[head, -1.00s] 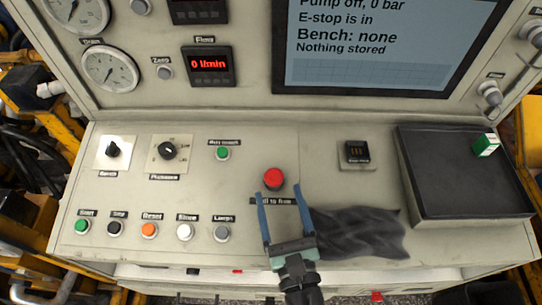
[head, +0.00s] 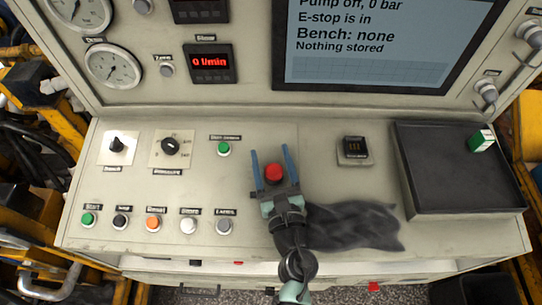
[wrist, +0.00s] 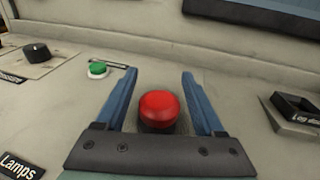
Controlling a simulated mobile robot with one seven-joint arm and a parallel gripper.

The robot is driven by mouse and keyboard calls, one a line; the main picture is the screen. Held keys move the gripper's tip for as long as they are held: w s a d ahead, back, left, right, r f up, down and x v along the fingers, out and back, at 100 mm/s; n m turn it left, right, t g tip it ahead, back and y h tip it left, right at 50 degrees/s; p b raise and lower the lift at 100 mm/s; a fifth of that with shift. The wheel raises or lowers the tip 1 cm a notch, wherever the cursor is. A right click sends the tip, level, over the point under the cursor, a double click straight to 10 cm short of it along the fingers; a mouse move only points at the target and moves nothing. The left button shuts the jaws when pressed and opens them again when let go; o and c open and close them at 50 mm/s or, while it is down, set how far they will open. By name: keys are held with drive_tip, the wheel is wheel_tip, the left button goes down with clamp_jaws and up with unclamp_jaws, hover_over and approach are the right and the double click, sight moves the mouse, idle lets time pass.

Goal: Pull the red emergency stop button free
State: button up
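The red emergency stop button (head: 274,173) is a round red mushroom head on the sloping grey panel. It also shows in the wrist view (wrist: 159,109). My gripper (head: 270,158) has its two blue fingers open, one on each side of the button. In the wrist view the fingers (wrist: 159,85) reach past the button, with a visible gap on both sides. Neither finger seems to touch it. The button's label is hidden behind my gripper. The screen (head: 370,40) reads "Pump off, 0 bar", "E-stop is in", "Bench: none" and "Nothing stored".
A crumpled dark cloth (head: 355,224) lies right of my gripper. A black tray (head: 455,175) with a small green-and-white box (head: 481,140) sits at the right. A green button (head: 223,149), two knobs and a row of several buttons are at the left. The upright panel rises behind.

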clamp_jaws()
